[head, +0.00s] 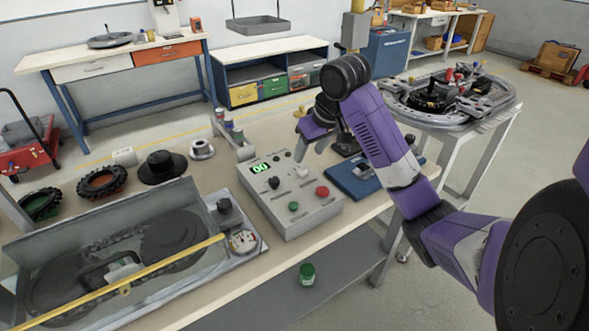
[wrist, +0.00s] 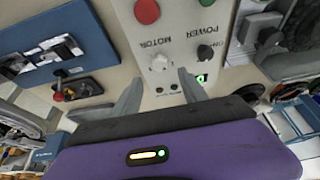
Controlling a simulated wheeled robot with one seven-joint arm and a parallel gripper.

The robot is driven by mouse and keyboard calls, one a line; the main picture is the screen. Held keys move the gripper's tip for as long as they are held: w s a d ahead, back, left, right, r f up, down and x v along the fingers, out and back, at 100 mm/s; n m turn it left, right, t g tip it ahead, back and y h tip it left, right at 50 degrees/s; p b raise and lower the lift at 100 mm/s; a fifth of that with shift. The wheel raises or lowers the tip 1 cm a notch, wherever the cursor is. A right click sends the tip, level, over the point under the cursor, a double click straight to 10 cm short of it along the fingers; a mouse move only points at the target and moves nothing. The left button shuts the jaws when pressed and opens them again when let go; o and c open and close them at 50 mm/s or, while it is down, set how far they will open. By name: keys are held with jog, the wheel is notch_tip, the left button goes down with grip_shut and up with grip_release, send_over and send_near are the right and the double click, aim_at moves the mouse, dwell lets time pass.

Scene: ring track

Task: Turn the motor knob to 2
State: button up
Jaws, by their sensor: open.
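The control box (head: 312,216) is light grey and stands on the table, with a display (head: 260,168) reading 00 in green. The white motor knob (wrist: 159,62) sits beside the MOTOR label, which appears upside down in the wrist view; it also shows in the head view (head: 302,171). Its pointer setting is too small to tell. My gripper (wrist: 160,88) is open and empty, its fingertips pointing at the panel on either side of the motor knob and apparently short of it. In the head view my gripper (head: 310,150) hangs above the box's far right part.
The black power knob (wrist: 205,52) is close to one fingertip. A red button (head: 322,191) and a green button (head: 293,206) lie nearer the box's front. A blue board (head: 350,182) lies right of the box; a grey tray (head: 100,270) lies left.

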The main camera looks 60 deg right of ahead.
aim_at(303, 168)
jog(key=shift+b+x, duration=1.05)
jog(key=shift+x, duration=2.9)
jog(key=shift+s+a, duration=0.1)
jog(key=shift+s, duration=0.05)
jog(key=shift+c, duration=0.2)
grip_shut()
